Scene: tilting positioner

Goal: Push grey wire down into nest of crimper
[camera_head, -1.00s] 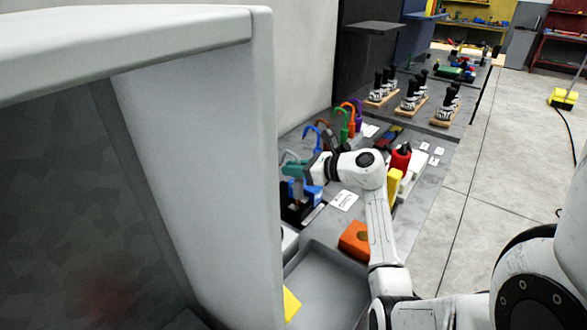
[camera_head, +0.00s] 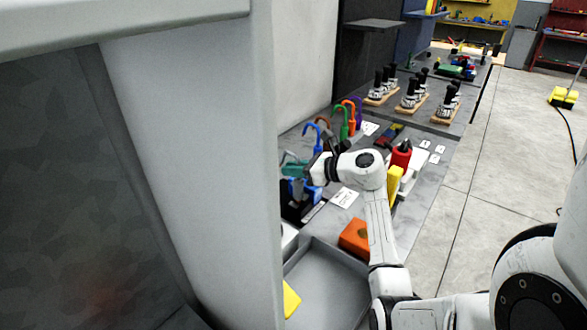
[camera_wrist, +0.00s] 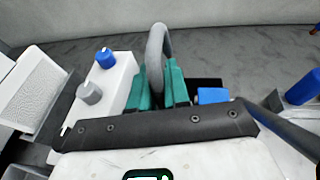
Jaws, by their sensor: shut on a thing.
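The grey wire (camera_wrist: 157,48) shows in the wrist view as a thick arch rising above the two teal fingers of my gripper (camera_wrist: 160,84). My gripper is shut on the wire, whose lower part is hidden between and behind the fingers. In the head view my gripper (camera_head: 295,170) is at the near end of the row of hooked wires, with the grey wire just above it. Black and blue parts, apparently the crimper (camera_head: 292,210), lie right below it. The nest is hidden, so I cannot tell how deep the wire sits.
In the wrist view, a white block (camera_wrist: 112,82) with blue and grey knobs stands left of the fingers, and a blue block (camera_wrist: 212,95) close right. In the head view, several coloured hooked wires (camera_head: 342,124) stand beyond my gripper. A large white panel (camera_head: 190,150) fills the left.

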